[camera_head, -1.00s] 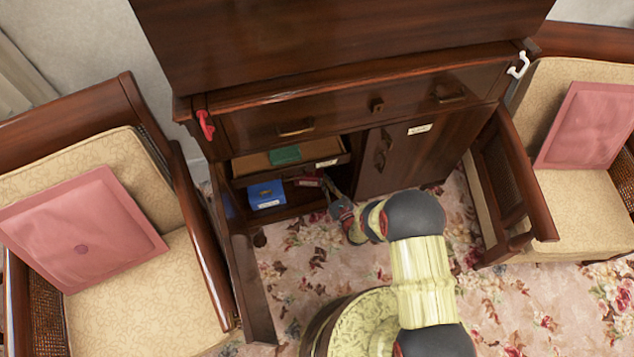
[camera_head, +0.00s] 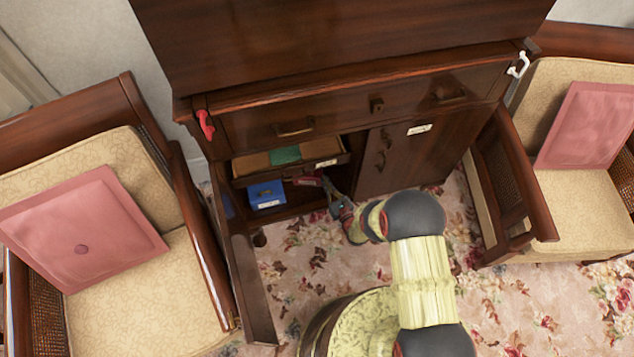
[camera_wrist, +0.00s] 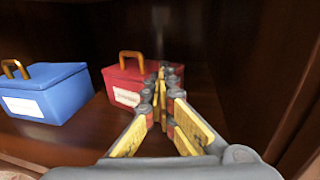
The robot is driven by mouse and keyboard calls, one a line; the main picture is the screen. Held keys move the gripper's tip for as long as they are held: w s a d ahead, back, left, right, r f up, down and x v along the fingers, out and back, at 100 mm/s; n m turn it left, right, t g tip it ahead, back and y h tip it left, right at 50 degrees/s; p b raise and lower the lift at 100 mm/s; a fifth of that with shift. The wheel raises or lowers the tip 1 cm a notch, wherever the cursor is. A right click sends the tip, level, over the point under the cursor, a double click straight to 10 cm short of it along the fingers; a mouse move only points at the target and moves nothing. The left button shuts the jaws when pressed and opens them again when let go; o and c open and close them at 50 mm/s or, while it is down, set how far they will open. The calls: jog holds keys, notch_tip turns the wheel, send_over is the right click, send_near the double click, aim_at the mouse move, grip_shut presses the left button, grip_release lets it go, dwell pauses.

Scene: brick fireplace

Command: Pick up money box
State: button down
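Two lidded boxes with brass-coloured handles and white labels sit in the open lower compartment of the dark wooden cabinet. The blue box (camera_head: 266,195) is on the left; it also shows in the wrist view (camera_wrist: 52,92). The red box (camera_head: 308,181) is deeper to its right and fills the middle of the wrist view (camera_wrist: 124,84). My gripper (camera_wrist: 163,74) reaches into the compartment with its fingertips close together at the red box's right end, covering part of it. No object shows between the fingers. Whether the tips touch the box is unclear.
A shallow tray (camera_head: 250,163) with a green item (camera_head: 286,154) is above the boxes. The open cabinet door (camera_head: 250,290) stands to the left, and a closed door (camera_head: 400,155) is to the right. Armchairs with pink cushions (camera_head: 82,230) flank the cabinet.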

jog(key=c, duration=2.6)
grip_release()
jog(key=o, duration=2.2)
jog(key=shift+s, duration=0.1)
jog(key=shift+a+f+p+v, duration=0.15)
jog(key=shift+p+v, duration=0.6)
jog(key=shift+v, duration=1.15)
jog(key=shift+a+f+p+v, duration=0.15)
jog(key=shift+p+v, duration=0.55)
jog(key=shift+v, duration=1.2)
